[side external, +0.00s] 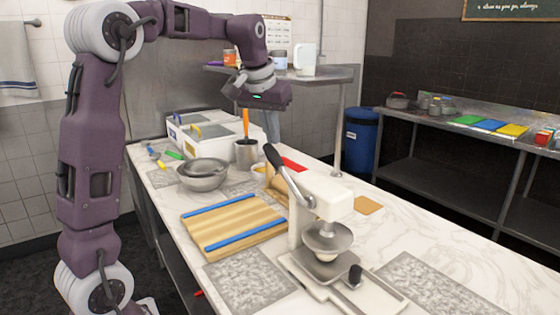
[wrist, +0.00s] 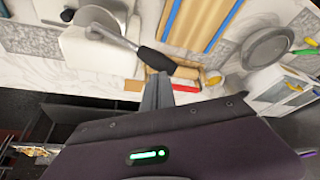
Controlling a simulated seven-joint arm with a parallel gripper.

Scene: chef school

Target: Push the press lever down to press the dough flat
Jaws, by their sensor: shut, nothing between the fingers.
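The white press (side external: 335,200) stands on the counter, and it also shows in the wrist view (wrist: 95,50). Its lever (side external: 290,178) is raised and tilted, with the black grip up to the left; the grip also shows in the wrist view (wrist: 157,58). My gripper (side external: 272,143) is shut and empty, pointing down above and behind the lever's grip. In the wrist view its fingertips (wrist: 158,80) appear just beside the grip's end, apparently apart from it.
A wooden board with blue strips (side external: 232,222) lies left of the press. A metal bowl (side external: 202,174) and a metal pot with an orange-handled utensil (side external: 246,152) stand behind it. A rolling pin (wrist: 172,68) lies near the grip in the wrist view. The counter's right side is mostly clear.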

